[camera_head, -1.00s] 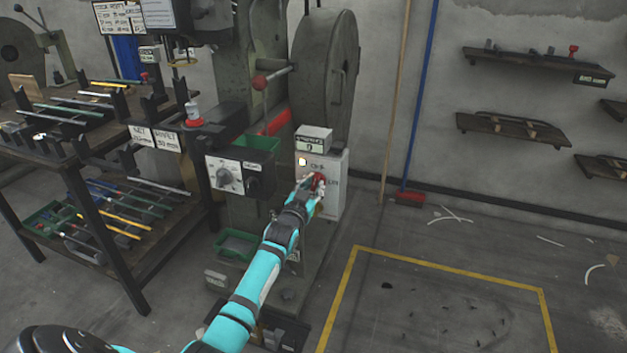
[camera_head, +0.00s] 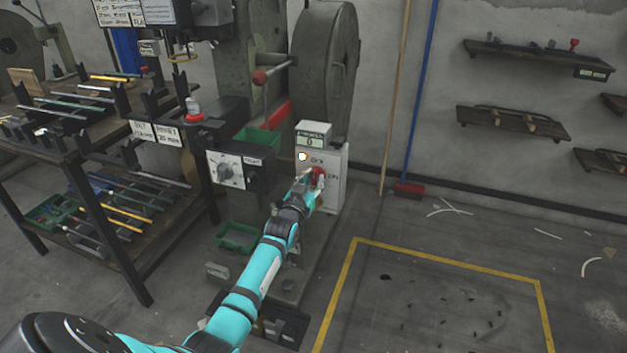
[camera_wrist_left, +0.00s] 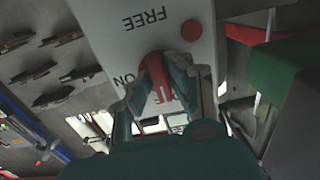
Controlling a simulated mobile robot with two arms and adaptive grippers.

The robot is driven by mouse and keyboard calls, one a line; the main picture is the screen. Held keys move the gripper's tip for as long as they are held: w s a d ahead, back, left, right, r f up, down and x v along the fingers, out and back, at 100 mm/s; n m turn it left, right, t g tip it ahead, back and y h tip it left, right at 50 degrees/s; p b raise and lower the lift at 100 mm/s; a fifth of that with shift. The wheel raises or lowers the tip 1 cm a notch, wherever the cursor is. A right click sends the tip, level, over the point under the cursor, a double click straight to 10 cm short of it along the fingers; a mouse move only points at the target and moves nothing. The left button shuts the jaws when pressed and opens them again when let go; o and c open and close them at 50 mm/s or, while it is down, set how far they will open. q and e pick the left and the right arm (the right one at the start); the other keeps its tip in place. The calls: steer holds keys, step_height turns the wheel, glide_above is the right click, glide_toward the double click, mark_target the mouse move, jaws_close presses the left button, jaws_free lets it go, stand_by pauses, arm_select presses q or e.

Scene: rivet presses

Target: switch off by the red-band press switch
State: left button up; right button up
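The switch is a red rotary handle (camera_head: 318,176) on the front of a pale grey box (camera_head: 335,182) fixed to the press. My left gripper (camera_head: 310,187) is at the handle and partly covers it. In the left wrist view the red handle (camera_wrist_left: 158,78) lies between my two fingers (camera_wrist_left: 162,92). The fingers come in close on both sides and look shut on it. The words FREE and ON show upside down on the box (camera_wrist_left: 110,14). The rest of the lettering is partly hidden. My right gripper is not in view.
A small bright lamp (camera_head: 302,157) sits at the box's upper left. A black-and-white control panel (camera_head: 230,172) with knobs is left of the box. The large flywheel (camera_head: 325,70) stands above. A tool rack (camera_head: 100,215) stands left. The floor to the right is mostly clear.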

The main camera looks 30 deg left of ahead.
arm_select(q)
steer(key=o, duration=0.3)
steer(key=v, duration=1.2)
steer(key=shift+f, duration=0.1)
